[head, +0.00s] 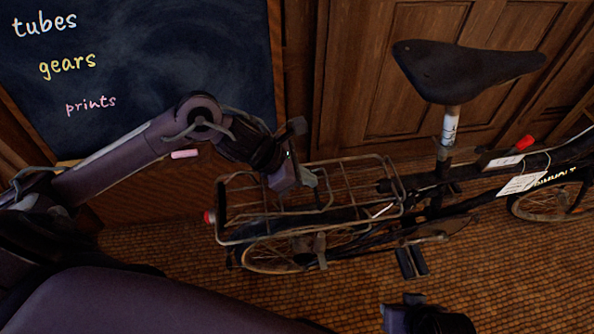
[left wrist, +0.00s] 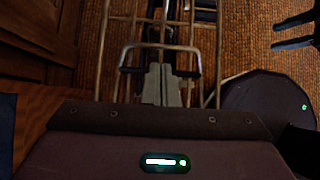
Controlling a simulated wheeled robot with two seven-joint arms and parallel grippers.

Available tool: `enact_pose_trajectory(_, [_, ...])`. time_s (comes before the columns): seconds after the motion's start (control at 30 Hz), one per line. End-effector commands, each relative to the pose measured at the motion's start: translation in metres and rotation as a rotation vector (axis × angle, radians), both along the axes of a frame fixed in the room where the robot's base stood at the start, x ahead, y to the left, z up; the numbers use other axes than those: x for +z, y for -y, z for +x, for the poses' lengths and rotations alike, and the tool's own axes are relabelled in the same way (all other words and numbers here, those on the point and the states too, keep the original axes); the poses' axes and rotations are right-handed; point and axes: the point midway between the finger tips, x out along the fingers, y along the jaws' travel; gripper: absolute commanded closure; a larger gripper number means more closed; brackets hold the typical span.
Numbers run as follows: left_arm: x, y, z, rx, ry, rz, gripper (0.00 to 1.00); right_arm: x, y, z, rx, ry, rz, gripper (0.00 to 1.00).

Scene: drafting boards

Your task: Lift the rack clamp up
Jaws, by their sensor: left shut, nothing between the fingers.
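My left gripper (head: 314,179) is over the rack in the head view. Its fingers (left wrist: 161,85) are shut with nothing between them, and their tips are at the clamp's bar. I cannot tell whether they touch it or are under it. In the head view the clamp is hard to make out against the rack. My right gripper (left wrist: 290,33) shows at the right of the left wrist view, its two dark fingers apart.
The bicycle has a dark saddle (head: 465,71) to the right of the rack and a red rear light (head: 209,217) at its left end. A chalkboard (head: 150,70) and wood panels stand behind. The tiled floor (head: 340,295) in front is clear.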

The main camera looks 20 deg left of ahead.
Motion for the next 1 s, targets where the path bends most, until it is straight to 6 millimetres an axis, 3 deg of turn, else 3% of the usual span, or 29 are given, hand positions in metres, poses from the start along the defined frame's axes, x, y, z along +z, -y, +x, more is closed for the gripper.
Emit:
enact_pose_trajectory(0.3, [-0.031,0.021,0.015,0.001,0.0,0.0,1.0,0.001,-0.007,0.005,0.012,0.045,0.023,0.64])
enact_pose_trajectory(1.0, [-0.03,0.023,0.02,0.001,0.013,-0.014,1.0,-0.005,-0.011,0.002,0.02,0.054,0.033,0.64])
